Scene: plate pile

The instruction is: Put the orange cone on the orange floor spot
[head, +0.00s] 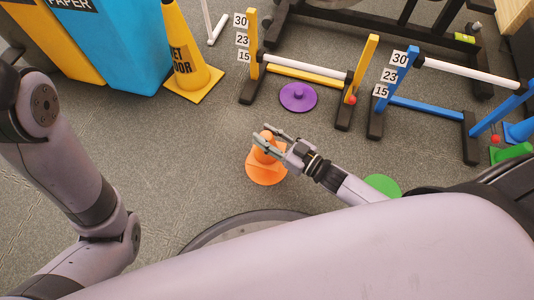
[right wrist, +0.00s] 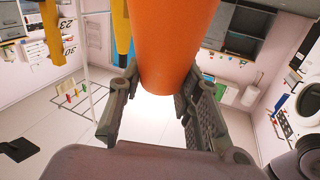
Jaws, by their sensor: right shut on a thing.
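The orange cone (head: 264,154) is between the fingers of my right gripper (head: 261,139), which is shut on it. In the right wrist view the cone (right wrist: 170,45) fills the upper middle, with a finger of the gripper (right wrist: 158,100) on each side. The flat orange floor spot (head: 266,177) shows below the cone in the head view, and the cone overlaps its far part. I cannot tell whether the cone's base touches the spot. My left arm shows at the left, but its gripper is out of view.
A purple disc (head: 298,97) lies beyond the cone, before the yellow hurdle (head: 305,73). A blue hurdle (head: 430,106) stands at right. A green spot (head: 382,185) lies near my right arm. A yellow wet-floor cone (head: 188,62) and a blue bin (head: 120,45) stand at upper left. Floor left of the spot is clear.

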